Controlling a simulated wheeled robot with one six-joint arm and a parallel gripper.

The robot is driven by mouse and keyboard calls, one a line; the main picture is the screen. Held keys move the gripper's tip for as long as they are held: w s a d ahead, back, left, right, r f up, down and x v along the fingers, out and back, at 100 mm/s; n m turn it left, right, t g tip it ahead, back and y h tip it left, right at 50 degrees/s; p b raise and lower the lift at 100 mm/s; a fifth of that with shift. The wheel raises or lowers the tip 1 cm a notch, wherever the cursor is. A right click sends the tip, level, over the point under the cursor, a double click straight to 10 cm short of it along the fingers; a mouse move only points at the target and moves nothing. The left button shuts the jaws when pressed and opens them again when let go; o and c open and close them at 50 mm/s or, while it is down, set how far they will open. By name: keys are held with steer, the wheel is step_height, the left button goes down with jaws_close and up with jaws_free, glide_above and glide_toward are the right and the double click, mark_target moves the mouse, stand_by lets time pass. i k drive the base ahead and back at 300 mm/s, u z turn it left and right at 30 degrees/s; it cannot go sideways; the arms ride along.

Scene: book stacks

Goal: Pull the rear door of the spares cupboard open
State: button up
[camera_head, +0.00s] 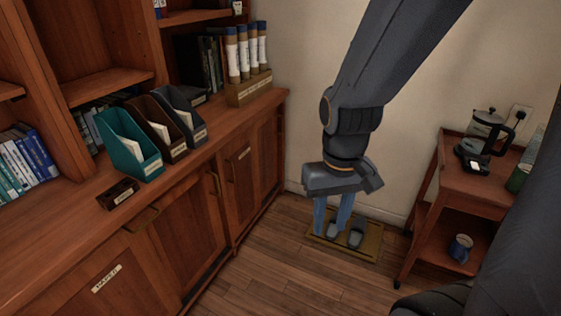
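The wooden cupboard (75,213) runs along the left, its doors facing the room. A rear door (245,182) carries a small label too small to read, with an upright brass handle (231,167) at its near side. Another upright handle (214,184) sits on the door just nearer. The doors look shut. I cannot tell from the labels which part is the spares cupboard. My gripper (333,215) points down, to the right of the doors and apart from them. Its two bluish fingers are spread with nothing visible between them.
A mat (372,243) with dark slippers (356,232) lies on the floor behind my gripper. A wooden side table (456,180) with a coffee press (487,130) and a blue mug (460,248) stands right. The floor (275,275) before the doors is clear. File holders (130,145) stand on the cupboard top.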

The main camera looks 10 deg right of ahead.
mark_target(268, 132)
steer(key=z, duration=0.25)
steer(key=i, duration=1.75)
steer(key=u, duration=0.15)
